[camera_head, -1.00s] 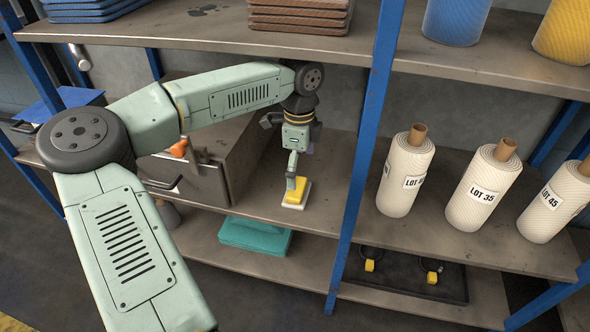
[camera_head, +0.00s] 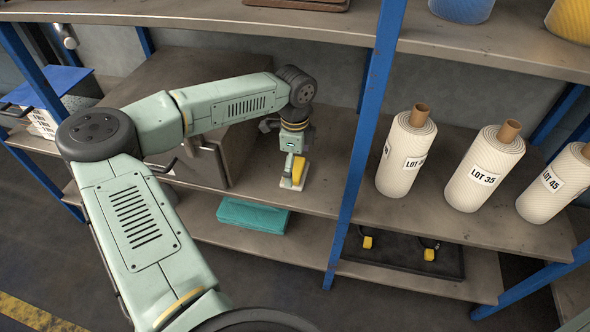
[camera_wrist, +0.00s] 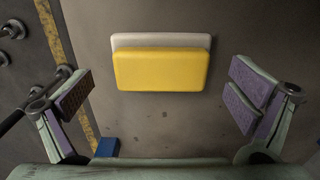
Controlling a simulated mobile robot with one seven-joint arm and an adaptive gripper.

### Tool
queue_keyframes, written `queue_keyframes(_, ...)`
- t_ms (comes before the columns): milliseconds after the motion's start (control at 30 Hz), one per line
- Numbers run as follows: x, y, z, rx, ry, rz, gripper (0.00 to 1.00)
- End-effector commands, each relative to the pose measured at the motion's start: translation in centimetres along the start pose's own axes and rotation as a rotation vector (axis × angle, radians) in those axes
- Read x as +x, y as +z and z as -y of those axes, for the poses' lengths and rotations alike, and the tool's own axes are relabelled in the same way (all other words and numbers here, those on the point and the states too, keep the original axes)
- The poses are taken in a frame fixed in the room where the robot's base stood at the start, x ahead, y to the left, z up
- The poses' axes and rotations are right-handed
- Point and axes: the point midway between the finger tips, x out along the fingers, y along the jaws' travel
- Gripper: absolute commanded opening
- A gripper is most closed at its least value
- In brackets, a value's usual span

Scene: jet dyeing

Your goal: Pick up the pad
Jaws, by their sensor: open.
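The pad (camera_head: 299,172) is a yellow block with a white layer, on the middle shelf to the right of a dark metal box. In the wrist view the pad (camera_wrist: 161,71) shows its yellow face with a white strip along its upper edge. My gripper (camera_head: 291,172) points down over the pad and partly hides it in the head view. In the wrist view my gripper (camera_wrist: 158,96) has its fingers wide apart, one to each side of the pad. Neither finger touches it there.
The dark metal box (camera_head: 215,152) stands close left of my gripper. A blue upright post (camera_head: 362,140) stands to the right, with white LOT rolls (camera_head: 405,155) beyond it. A teal folded stack (camera_head: 252,216) lies on the shelf below. The upper shelf (camera_head: 200,28) hangs above my arm.

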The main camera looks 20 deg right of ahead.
Motion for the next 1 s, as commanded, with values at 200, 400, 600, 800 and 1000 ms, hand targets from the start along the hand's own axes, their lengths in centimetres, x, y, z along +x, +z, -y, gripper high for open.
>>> queue_keyframes(200,1.8,0.0,0.1,-0.001,-0.001,0.0,1.0)
queue_keyframes(400,1.9,0.0,0.1,0.0,-0.001,0.0,1.0)
queue_keyframes(600,1.9,0.0,0.1,0.0,-0.001,0.0,0.87)
queue_keyframes(800,1.9,0.0,0.1,0.0,-0.001,0.0,0.73)
queue_keyframes(1000,1.9,0.0,0.1,0.0,-0.001,0.0,0.6)
